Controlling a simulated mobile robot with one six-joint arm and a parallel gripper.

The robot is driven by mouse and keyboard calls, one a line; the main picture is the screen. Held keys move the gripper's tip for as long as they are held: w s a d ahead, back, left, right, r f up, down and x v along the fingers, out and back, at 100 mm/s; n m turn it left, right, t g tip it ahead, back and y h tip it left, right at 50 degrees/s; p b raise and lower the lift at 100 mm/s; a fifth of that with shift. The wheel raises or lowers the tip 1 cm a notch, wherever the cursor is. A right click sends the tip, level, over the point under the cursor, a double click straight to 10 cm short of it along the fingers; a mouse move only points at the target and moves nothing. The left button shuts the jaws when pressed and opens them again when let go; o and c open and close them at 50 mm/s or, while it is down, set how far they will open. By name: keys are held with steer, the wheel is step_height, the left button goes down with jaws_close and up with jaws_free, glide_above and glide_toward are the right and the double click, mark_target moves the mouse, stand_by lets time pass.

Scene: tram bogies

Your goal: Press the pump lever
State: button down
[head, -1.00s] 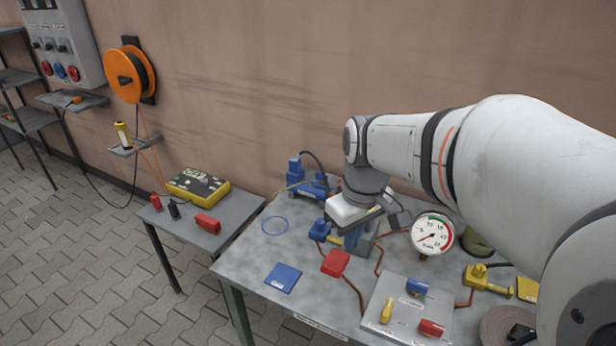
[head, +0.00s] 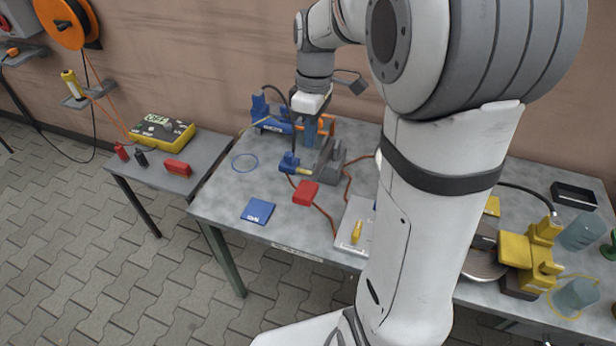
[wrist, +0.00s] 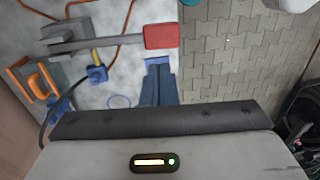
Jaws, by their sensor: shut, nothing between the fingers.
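The pump lever is a grey bar with a red pad (head: 305,193) at its end, over the bench. In the wrist view the bar (wrist: 100,43) runs level from a grey bracket to the red pad (wrist: 161,36). My gripper (head: 311,143) is shut and empty, its blue fingers pointing down beside the grey pump bracket (head: 331,158). In the wrist view its fingertips (wrist: 158,62) show just below the red pad in the picture; whether they touch it I cannot tell.
A blue valve fitting (head: 289,163), a blue plate (head: 258,211) and a blue ring (head: 245,162) lie on the bench (head: 225,195). My arm hides the bench middle. Yellow blocks (head: 530,255) and glass jars (head: 577,296) stand at right. A side table with a yellow meter (head: 162,132) is at left.

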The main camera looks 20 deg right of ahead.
mark_target(308, 189)
steer(key=f, duration=0.4)
steer(key=s+f, duration=0.1)
steer(key=f, duration=0.3)
steer(key=a+f+p, duration=0.1)
steer(key=f, duration=0.3)
steer(key=shift+s+f, duration=0.2)
